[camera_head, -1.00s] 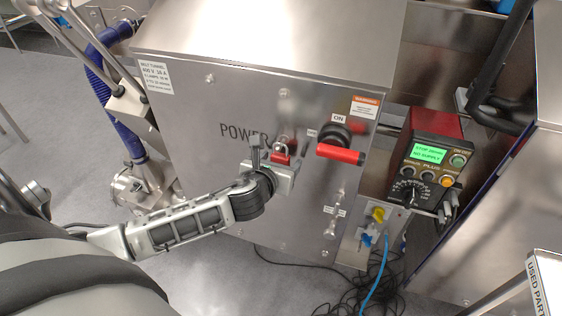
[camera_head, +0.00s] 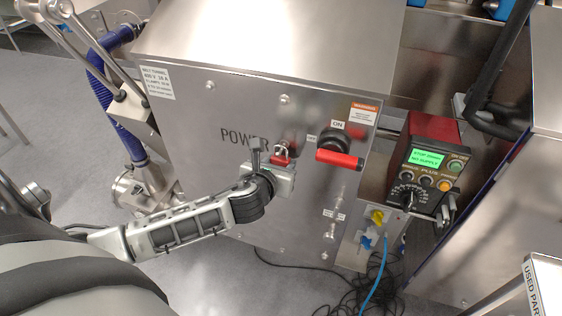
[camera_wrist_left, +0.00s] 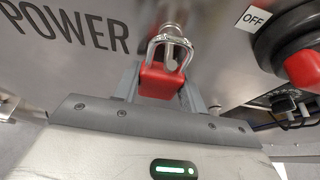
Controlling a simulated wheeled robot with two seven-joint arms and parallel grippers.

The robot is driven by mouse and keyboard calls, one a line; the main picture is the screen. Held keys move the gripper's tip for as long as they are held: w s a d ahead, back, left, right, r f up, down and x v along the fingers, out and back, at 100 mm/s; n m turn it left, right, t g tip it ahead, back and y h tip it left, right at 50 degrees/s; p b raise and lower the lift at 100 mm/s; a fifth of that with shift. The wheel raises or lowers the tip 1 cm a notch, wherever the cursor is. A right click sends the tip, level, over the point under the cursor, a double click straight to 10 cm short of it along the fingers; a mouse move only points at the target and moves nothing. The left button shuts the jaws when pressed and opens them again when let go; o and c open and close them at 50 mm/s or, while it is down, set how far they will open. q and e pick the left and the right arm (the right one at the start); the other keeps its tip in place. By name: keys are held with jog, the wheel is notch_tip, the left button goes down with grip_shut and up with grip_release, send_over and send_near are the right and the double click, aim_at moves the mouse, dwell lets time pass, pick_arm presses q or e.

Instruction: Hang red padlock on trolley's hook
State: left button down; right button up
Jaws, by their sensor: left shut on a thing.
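The red padlock (camera_head: 282,161) is at the front of the steel cabinet, right of the word POWER. My left gripper (camera_head: 281,167) is shut on its red body. In the left wrist view the padlock (camera_wrist_left: 160,82) sits between the fingers, with its steel shackle upward. A metal peg (camera_wrist_left: 172,38) on the cabinet front shows within the shackle's outline; whether the shackle is around it or in front of it is hard to tell. A stand labelled USED PART (camera_head: 545,282), possibly the trolley, is cut off at the lower right; no hook is visible on it. My right gripper is out of view.
A red-handled rotary switch (camera_head: 340,158) is right of the padlock, close to the gripper. A control box with a green screen (camera_head: 428,160) stands further right. Cables (camera_head: 360,290) lie on the floor below. Open floor (camera_head: 205,280) lies left of them.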

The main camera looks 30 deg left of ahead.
pick_arm(q)
jog(key=shift+r+p, duration=0.35)
jog(key=shift+r, duration=0.05)
jog(key=shift+s, duration=0.2)
jog(key=s+d+p, duration=0.1)
jog(key=s+p, duration=0.1)
jog(key=s, duration=0.4)
jog(key=shift+d, duration=0.25)
dwell(0.4)
